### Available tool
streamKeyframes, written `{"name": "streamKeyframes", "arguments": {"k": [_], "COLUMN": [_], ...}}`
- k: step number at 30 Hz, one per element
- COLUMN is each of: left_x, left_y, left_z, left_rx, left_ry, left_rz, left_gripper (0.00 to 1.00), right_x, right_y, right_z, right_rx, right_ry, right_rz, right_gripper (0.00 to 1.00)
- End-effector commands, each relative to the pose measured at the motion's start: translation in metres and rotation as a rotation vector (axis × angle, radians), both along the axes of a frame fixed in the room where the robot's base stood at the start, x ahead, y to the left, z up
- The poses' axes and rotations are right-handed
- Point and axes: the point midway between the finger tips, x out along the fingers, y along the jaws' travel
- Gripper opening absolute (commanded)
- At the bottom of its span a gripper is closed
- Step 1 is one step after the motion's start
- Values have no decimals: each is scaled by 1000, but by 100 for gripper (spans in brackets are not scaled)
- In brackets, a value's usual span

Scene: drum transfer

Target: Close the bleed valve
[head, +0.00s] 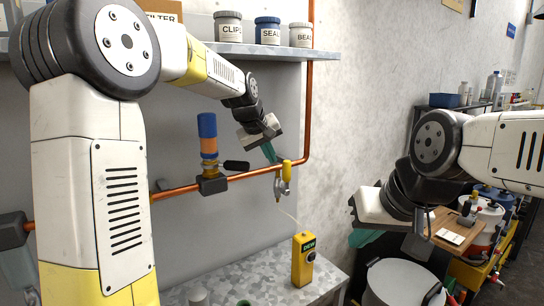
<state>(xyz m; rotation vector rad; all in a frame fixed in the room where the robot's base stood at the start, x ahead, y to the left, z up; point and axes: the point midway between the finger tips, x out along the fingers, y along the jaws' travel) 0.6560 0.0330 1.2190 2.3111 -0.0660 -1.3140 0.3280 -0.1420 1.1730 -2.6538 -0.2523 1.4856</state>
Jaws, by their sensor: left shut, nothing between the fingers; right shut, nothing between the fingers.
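The bleed valve (280,184) is a small brass fitting with a yellow handle (287,172), mounted on the horizontal copper pipe near its right end. The handle stands roughly upright. A thin pale hose runs from below the valve toward a yellow meter (303,260) marked DEW on the counter. My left gripper (269,153), with teal fingers, is shut and empty just above and left of the valve, pointing down at it. I cannot tell whether it touches. My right gripper (360,238) is shut and empty at the right, away from the pipe, partly hidden by its own wrist.
A valve with an orange and blue cylinder (208,132) and black lever (236,166) sits left on the pipe. A shelf (260,50) with labelled tubs is above. A white drum (400,284) stands below my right gripper. The wall between the grippers is clear.

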Motion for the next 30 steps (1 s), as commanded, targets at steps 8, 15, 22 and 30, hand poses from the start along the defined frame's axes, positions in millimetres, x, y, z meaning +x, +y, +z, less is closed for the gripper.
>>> {"name": "streamKeyframes", "arguments": {"k": [8, 15, 22, 30], "left_x": [27, 37, 38, 37], "left_y": [-13, -18, -19, -20], "left_z": [-41, -56, -57, -56], "left_rx": [2, 1, 1, 12], "left_ry": [3, 0, 0, 6], "left_rz": [-1, 0, -1, -2], "left_gripper": [0, 0, 0, 0], "right_x": [0, 0, 0, 0], "right_y": [0, 0, 0, 0], "right_z": [0, 0, 0, 0], "right_rx": [0, 0, 0, 0], "right_ry": [0, 0, 0, 0], "right_rz": [0, 0, 0, 0], "right_gripper": [0, 0, 0, 0]}}
